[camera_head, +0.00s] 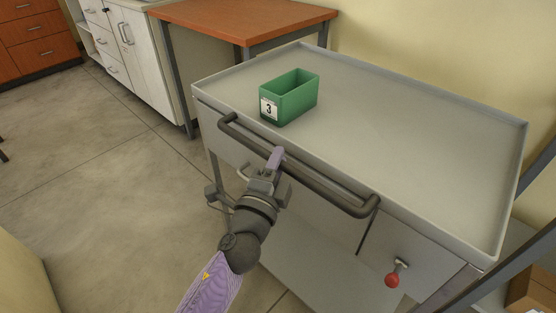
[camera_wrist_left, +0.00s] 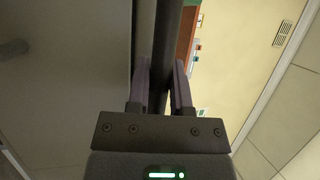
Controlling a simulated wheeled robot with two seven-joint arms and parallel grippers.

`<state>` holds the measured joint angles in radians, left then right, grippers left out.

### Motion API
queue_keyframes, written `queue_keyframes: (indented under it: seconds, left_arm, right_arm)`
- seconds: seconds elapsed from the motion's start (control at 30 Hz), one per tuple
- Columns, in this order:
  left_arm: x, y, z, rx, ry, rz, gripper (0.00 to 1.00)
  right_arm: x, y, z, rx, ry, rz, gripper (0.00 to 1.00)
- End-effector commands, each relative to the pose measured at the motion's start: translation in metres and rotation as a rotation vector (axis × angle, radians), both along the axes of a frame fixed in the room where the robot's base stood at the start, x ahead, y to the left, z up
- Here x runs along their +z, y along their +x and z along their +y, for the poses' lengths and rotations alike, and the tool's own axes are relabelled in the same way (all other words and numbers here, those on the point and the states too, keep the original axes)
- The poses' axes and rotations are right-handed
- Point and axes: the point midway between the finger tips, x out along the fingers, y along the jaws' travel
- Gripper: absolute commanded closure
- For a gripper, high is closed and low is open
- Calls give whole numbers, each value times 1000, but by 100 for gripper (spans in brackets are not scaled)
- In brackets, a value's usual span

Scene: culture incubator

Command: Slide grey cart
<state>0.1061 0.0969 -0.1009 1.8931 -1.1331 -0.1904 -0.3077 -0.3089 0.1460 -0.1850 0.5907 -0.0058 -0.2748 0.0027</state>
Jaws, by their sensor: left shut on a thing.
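The grey cart (camera_head: 420,130) stands in the middle and right of the head view, with a raised rim around its top. A dark bar handle (camera_head: 330,193) runs along its front edge. My left gripper (camera_head: 276,157) is shut on this handle, left of its middle. In the left wrist view the two fingers (camera_wrist_left: 162,85) lie on either side of the dark handle bar (camera_wrist_left: 166,40). A green open bin (camera_head: 297,103) with a label "3" sits on the cart top near its left end. My right gripper is not in view.
An orange-topped table (camera_head: 240,18) stands behind the cart's left end, beside white cabinets (camera_head: 133,45). A cardboard box (camera_head: 535,288) is at the lower right. The floor (camera_head: 90,190) to the left is clear.

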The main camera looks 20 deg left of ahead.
Motion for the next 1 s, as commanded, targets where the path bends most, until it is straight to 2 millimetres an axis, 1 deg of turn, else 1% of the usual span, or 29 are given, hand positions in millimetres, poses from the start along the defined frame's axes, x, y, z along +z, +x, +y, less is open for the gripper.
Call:
queue_keyframes:
  seconds: [0.03, 0.07, 0.1, 0.17, 0.2, 0.23, 0.47, 0.57, 0.67, 0.8, 0.9, 1.0]
  left_arm:
    - [-1, 0, 0, 0, 0, 3, 100]
    - [-1, 0, 0, 0, 0, 3, 70]
    - [-1, 0, 0, 0, 0, 3, 61]
    - [-1, 0, 0, 0, 0, 3, 48]
    - [-1, 0, 0, 0, 0, 2, 40]
    - [-1, 0, 0, 0, 0, 2, 39]
    - [0, 0, 0, 0, 0, 1, 39]
    - [-3, -7, -1, -1, -2, 2, 39]
    - [-7, -26, -2, 1, -1, 4, 39]
    - [-16, -60, -3, 1, -4, 7, 39]
    - [-20, -81, -4, 2, -4, 8, 39]
    - [-21, -93, -5, 0, -2, 5, 39]
  right_arm:
    - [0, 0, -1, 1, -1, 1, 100]
    - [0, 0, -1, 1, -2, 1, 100]
    - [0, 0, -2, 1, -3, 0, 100]
    - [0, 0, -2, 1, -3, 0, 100]
    - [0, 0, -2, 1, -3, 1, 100]
    - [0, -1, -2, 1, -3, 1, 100]
    - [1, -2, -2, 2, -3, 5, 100]
    - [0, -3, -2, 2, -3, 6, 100]
    - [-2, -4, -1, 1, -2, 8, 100]
    - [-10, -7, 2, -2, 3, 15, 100]
    - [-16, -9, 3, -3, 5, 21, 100]
    - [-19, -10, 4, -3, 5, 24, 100]
